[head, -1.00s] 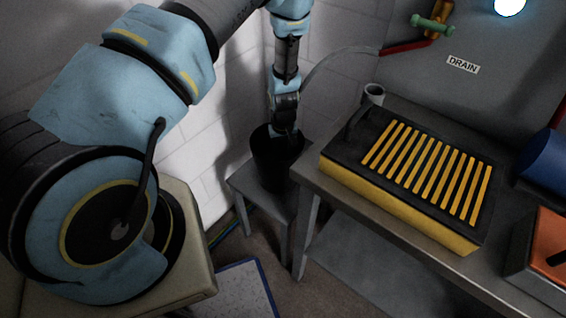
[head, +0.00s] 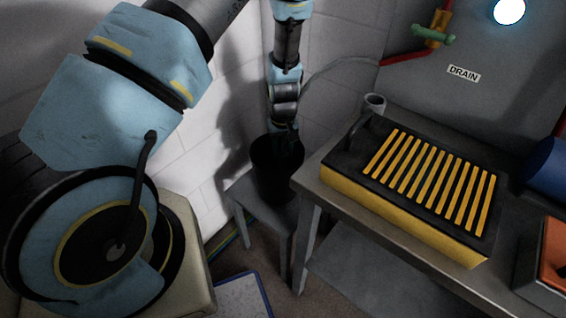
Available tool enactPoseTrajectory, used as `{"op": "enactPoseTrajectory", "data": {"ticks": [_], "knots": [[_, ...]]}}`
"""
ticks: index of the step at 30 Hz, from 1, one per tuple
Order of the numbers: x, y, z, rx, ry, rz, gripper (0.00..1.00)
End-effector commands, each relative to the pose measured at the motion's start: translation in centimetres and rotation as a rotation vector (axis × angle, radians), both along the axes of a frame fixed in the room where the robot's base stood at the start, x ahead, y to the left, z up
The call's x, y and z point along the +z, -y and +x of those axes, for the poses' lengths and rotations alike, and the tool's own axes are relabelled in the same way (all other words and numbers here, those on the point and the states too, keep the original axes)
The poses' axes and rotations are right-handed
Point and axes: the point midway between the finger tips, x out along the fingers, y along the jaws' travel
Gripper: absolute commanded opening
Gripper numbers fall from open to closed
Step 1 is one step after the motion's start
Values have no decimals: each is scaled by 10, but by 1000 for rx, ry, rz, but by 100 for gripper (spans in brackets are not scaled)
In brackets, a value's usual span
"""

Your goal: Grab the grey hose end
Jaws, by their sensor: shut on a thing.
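The grey hose (head: 335,64) arcs from the red pipe at the wall panel down to the left, behind my wrist. Its end is hidden in the dark around my fingers. My gripper (head: 290,143) points down at the mouth of a black bucket (head: 277,178). The fingers are small and dark, but they are shut on the hose end there. I cannot tell how far the hose end sits inside the bucket.
The bucket stands on a small grey stool (head: 250,200) against the white block wall. Right of it is a metal bench (head: 325,200) with a yellow-and-black slatted box (head: 400,213) and a grey cup (head: 374,103). A green-handled valve (head: 433,36) is above the DRAIN label (head: 464,74).

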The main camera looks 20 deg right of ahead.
Motion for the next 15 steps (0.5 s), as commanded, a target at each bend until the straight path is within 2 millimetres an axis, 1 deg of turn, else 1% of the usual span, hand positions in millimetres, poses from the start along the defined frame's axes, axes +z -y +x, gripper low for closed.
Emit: {"op": "enactPoseTrajectory", "data": {"ticks": [1,3,6,15], "knots": [[9,1,0,-1,2,-2,0],[19,1,0,-1,2,-2,0],[32,1,0,0,1,-1,0],[51,0,0,0,0,0,0]]}}
